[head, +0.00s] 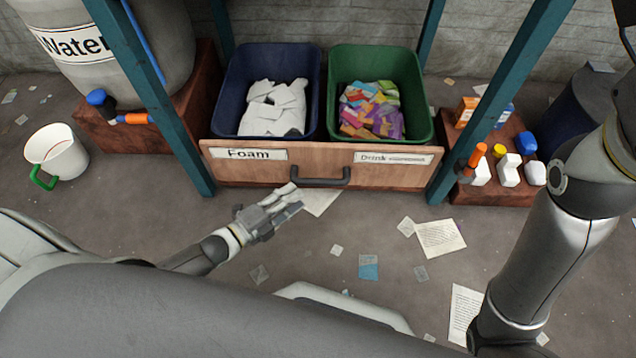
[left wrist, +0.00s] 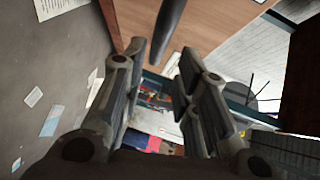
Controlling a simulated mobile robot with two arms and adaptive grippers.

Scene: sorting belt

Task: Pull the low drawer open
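The low drawer has a wooden front (head: 320,161) with labels reading "Foam" and "Drink", set between teal posts. A dark bar handle (head: 320,180) sits at its middle. The front stands about level with the front posts. My left gripper (head: 294,197) is just in front of the drawer, slightly left of and below the handle. In the left wrist view my left gripper (left wrist: 163,58) has its fingers apart with nothing between them. The handle also shows in that view (left wrist: 168,32), just beyond the fingertips. My right arm is at the right; its gripper is out of view.
A blue bin (head: 229,95) with white foam and a green bin (head: 424,110) with colourful cartons stand behind the drawer front. A white bucket (head: 57,153) stands at the left. A low wooden platform (head: 485,192) with bottles is at the right. Papers (head: 440,238) litter the floor.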

